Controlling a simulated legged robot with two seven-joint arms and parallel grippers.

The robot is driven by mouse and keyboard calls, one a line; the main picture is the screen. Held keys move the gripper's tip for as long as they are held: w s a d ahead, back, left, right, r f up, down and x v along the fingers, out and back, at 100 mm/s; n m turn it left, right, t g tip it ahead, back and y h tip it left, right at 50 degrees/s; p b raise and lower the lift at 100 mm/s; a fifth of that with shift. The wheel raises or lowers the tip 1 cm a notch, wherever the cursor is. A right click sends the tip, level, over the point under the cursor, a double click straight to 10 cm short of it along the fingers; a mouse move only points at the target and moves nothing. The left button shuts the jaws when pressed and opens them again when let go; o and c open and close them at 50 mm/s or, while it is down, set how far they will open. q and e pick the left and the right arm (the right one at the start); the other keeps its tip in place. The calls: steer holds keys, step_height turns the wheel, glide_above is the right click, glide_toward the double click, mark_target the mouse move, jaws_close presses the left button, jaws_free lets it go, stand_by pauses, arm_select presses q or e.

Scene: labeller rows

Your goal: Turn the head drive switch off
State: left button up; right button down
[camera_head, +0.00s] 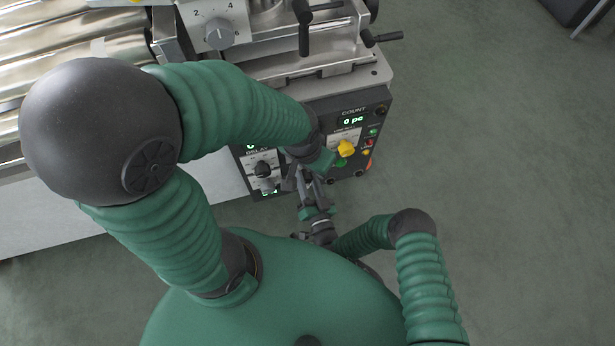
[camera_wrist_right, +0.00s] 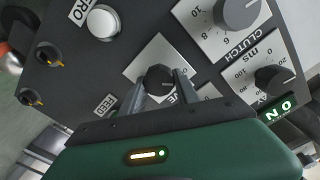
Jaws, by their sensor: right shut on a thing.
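The head drive switch is a black rotary knob (camera_wrist_right: 160,79) on a white plate in the right wrist view. Its label is partly covered by my fingers; only its end, "VE", shows. My right gripper (camera_wrist_right: 160,92) has a finger on each side of the knob and is shut on it. In the head view, my right gripper (camera_head: 306,181) reaches the front of the dark control panel (camera_head: 300,112), where the knob is hidden behind my arms. My left arm ends at the panel beside it; the left fingers cannot be made out.
The panel is crowded: a yellow knob (camera_head: 346,147), a delay knob (camera_head: 263,168), a clutch knob (camera_wrist_right: 239,12), a white button (camera_wrist_right: 103,20) and a green lit display (camera_wrist_right: 279,109) sit close by. The machine (camera_head: 330,65) stands behind.

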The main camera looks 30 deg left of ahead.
steer(key=shift+s+f+n, duration=0.25)
steer(key=shift+f+n, duration=0.05)
steer(key=shift+f, duration=0.1)
steer(key=c, duration=1.3)
jaws_free()
steer(key=o, duration=0.4)
steer(key=shift+w+r, duration=0.1)
steer(key=shift+w, duration=0.05)
steer(key=shift+r, duration=0.1)
